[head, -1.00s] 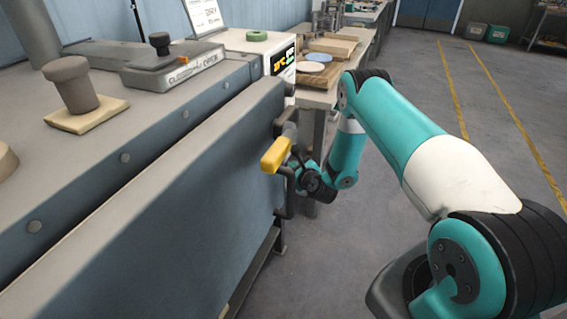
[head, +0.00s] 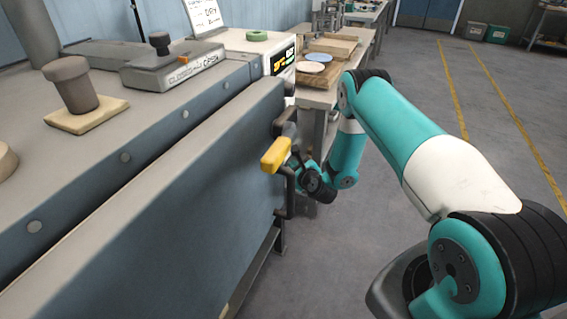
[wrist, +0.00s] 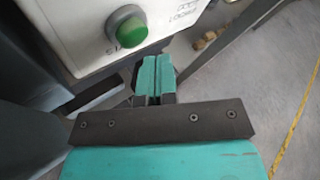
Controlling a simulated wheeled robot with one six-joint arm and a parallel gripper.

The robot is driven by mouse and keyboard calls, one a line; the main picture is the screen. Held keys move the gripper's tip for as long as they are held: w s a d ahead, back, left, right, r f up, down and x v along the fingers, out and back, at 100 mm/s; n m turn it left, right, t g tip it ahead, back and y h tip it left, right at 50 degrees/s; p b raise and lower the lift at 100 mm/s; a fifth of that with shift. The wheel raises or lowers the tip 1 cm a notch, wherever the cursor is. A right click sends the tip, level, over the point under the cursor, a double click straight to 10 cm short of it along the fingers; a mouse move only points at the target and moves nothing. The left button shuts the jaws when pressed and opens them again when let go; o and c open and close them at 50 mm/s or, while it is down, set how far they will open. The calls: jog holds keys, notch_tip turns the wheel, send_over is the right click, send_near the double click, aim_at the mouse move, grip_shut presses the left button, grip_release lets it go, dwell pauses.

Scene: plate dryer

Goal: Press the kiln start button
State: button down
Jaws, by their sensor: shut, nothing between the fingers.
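The round green button (wrist: 128,28) sits in a grey collar on a white control box (wrist: 75,30), at the top of the wrist view. My gripper (wrist: 158,66) is below and right of the button there, with its teal fingers together and empty. The fingertips look apart from the button. In the head view the white box with a lit display (head: 284,60) stands at the far end of the kiln (head: 190,190). No button face can be made out there. My wrist (head: 318,182) is beside the yellow handle (head: 276,155); the fingertips are hard to make out.
The yellow handle and dark bracket (head: 288,195) stick out from the kiln front close to my wrist. A workbench (head: 320,95) with boards and plates stands behind. The floor (head: 490,130) to the right is clear.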

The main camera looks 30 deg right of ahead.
jog(key=shift+w+a, duration=0.1)
jog(key=shift+w+a, duration=0.2)
jog(key=shift+w, duration=0.05)
jog(key=shift+w+a+p, duration=0.3)
jog(key=shift+w, duration=0.1)
dwell(0.8)
jog(key=shift+s+d, duration=0.1)
jog(key=shift+s+d+b, duration=0.35)
jog(key=shift+s+d, duration=0.1)
jog(key=shift+s, duration=0.2)
